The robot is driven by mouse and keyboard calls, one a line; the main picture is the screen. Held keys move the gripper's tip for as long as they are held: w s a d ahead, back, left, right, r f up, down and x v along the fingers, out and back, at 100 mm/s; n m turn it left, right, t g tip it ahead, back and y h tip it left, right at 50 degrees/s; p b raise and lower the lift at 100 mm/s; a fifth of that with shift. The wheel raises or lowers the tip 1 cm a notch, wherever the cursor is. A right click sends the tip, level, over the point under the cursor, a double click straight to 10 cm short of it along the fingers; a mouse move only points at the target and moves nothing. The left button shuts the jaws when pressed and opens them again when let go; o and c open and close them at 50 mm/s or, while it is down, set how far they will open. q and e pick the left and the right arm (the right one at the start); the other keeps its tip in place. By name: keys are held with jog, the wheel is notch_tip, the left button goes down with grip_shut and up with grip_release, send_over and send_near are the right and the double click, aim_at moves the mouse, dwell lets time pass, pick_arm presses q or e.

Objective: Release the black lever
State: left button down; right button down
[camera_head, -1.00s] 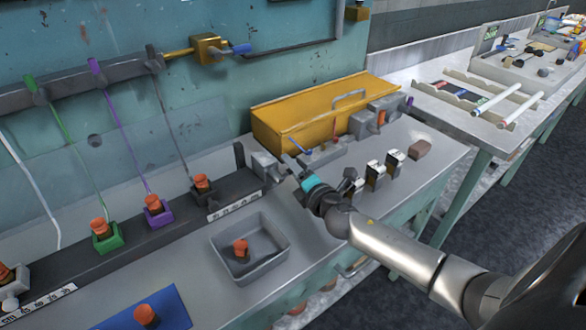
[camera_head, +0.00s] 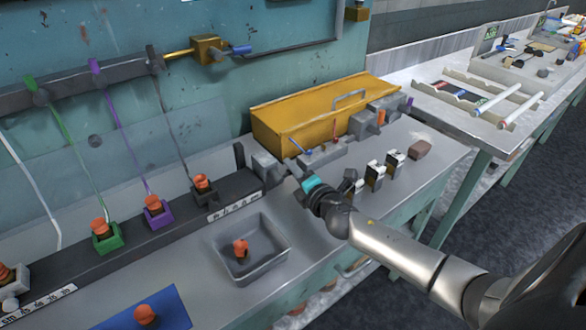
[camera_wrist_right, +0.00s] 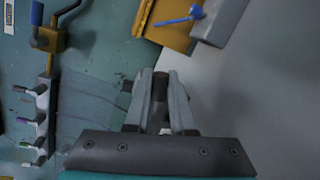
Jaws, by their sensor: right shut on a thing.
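My right gripper (camera_head: 280,178) reaches in from the right to the end of the dark rail, near a grey block (camera_head: 266,164) in the head view. In the right wrist view, the two grey fingers of this gripper (camera_wrist_right: 162,92) are shut on a short dark piece, which looks like the black lever (camera_wrist_right: 160,79). It sits between the fingertips; its lower part and base are hidden. In the head view the fingers and wrist cover the lever, so its angle is unclear there. My left gripper is not in view.
A yellow box (camera_head: 318,113) stands behind the gripper. Small black-and-white blocks (camera_head: 374,177) stand to its right. A grey tray (camera_head: 281,262) with an orange-topped piece lies in front. Coloured sockets (camera_head: 107,240) line the rail at left, and a blue mat (camera_head: 174,304) lies at front left.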

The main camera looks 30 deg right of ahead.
jog(key=f+m+y, duration=0.1)
jog(key=m, duration=0.2)
jog(key=shift+d+f+p, duration=0.1)
jog(key=shift+f+p, duration=0.1)
jog(key=shift+p, duration=0.2)
jog(key=c, duration=0.8)
grip_release()
jog(key=shift+o, duration=0.2)
jog(key=shift+s, duration=0.15)
jog(key=s+r, duration=0.1)
jog(key=s, duration=0.4)
jog(key=s+r+p, duration=0.1)
jog(key=s, duration=0.3)
jog(key=s+r, duration=0.1)
jog(key=s, duration=0.4)
jog(key=shift+s+a+p, duration=0.2)
jog(key=shift+s+p, duration=0.1)
jog(key=shift+s, duration=0.05)
